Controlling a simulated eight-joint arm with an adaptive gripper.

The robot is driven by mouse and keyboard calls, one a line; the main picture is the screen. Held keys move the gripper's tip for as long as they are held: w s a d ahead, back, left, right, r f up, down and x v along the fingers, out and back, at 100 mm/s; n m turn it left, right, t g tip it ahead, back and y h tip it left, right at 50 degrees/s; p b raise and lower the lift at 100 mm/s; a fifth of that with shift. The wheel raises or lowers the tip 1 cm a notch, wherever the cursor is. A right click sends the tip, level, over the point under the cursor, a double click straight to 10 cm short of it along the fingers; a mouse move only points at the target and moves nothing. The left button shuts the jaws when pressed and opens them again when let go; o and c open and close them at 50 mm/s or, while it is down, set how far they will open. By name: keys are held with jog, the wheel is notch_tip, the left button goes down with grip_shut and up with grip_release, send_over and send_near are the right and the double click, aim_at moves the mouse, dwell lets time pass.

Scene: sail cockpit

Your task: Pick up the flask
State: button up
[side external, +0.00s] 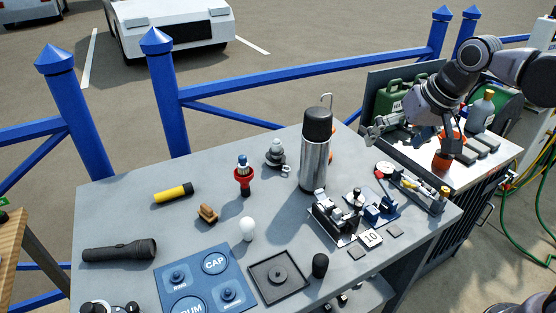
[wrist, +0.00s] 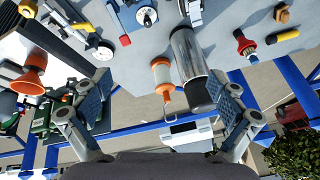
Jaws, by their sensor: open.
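The flask (side external: 314,160) is a tall steel cylinder with a black cap, standing upright near the back edge of the grey table. In the wrist view the flask (wrist: 187,55) shows between my fingers, right of the middle, cap toward me. My gripper (side external: 376,129) is open and empty, to the right of the flask and apart from it in the side view. In the wrist view my gripper (wrist: 163,92) has its fingers spread wide at left and right. The side view hides part of my gripper's surroundings.
An orange-ended lantern-like item (wrist: 161,75) with a wire hook stands close beside the flask, mostly hidden behind it in the side view. Small mechanisms (side external: 338,220) stand in front of the flask. A red item (side external: 243,175) stands to its left. A dark panel (side external: 405,90) borders the right-hand bench.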

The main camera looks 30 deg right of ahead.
jog(key=w+a+r+m+g, duration=0.2)
jog(key=w+r+m, duration=0.35)
jog(key=w, duration=0.45)
jog(key=m+g, duration=0.3)
jog(key=m, duration=0.2)
send_over(315, 154)
jog(key=w+d, duration=0.2)
jog(key=shift+w+d+r, duration=0.15)
jog(key=shift+r, duration=0.1)
jog(key=shift+w+a+f+m, duration=0.25)
jog(key=shift+w+m, duration=0.1)
jog(key=shift+m, duration=0.2)
jog(key=shift+f, duration=0.4)
jog(key=shift+d+f, duration=0.2)
jog(key=shift+f, duration=4.85)
jog(key=c, duration=2)
